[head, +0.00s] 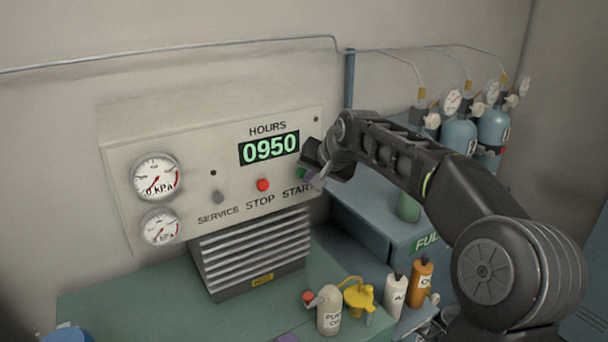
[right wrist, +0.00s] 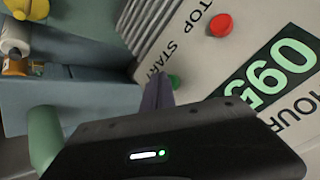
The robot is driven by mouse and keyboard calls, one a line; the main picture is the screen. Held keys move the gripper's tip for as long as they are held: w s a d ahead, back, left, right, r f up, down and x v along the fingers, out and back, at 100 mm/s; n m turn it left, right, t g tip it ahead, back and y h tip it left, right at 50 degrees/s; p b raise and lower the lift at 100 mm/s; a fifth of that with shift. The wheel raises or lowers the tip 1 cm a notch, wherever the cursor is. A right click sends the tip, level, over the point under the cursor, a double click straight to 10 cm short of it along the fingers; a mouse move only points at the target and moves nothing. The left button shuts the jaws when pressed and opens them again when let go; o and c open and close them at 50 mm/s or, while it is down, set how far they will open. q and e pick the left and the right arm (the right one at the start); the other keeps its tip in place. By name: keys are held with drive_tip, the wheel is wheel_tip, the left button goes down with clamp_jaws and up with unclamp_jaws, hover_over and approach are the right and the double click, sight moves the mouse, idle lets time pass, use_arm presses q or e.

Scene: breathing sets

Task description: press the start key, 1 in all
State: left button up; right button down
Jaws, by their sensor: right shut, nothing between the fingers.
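The control panel (head: 222,150) is a beige box on the wall with a green display (head: 269,147) reading 0950. The start key is a green button above the word START; in the right wrist view the green button (right wrist: 174,81) shows right beside my fingertips. In the head view it is mostly hidden by my right gripper (head: 316,180). In the right wrist view my right gripper (right wrist: 160,92) is shut and empty, its tips at the green button; I cannot tell whether they touch it. The red stop button (head: 263,185) is to its left. My left gripper is not in view.
A grey service knob (head: 218,197) and two pressure gauges (head: 155,177) are left on the panel. Below are a louvred vent (head: 252,255), a white oil can (head: 328,309) and a yellow can (head: 358,297). Blue gas cylinders (head: 460,132) stand at the back right.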

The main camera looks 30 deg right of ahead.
drive_tip(key=shift+w+r, duration=0.1)
drive_tip(key=shift+w, duration=0.35)
idle(0.4)
idle(0.3)
drive_tip(key=shift+s+b, duration=0.45)
drive_tip(key=shift+s, duration=0.5)
drive_tip(key=s+b, duration=0.3)
drive_tip(key=s, duration=0.2)
drive_tip(key=shift+a, duration=0.1)
idle(0.7)
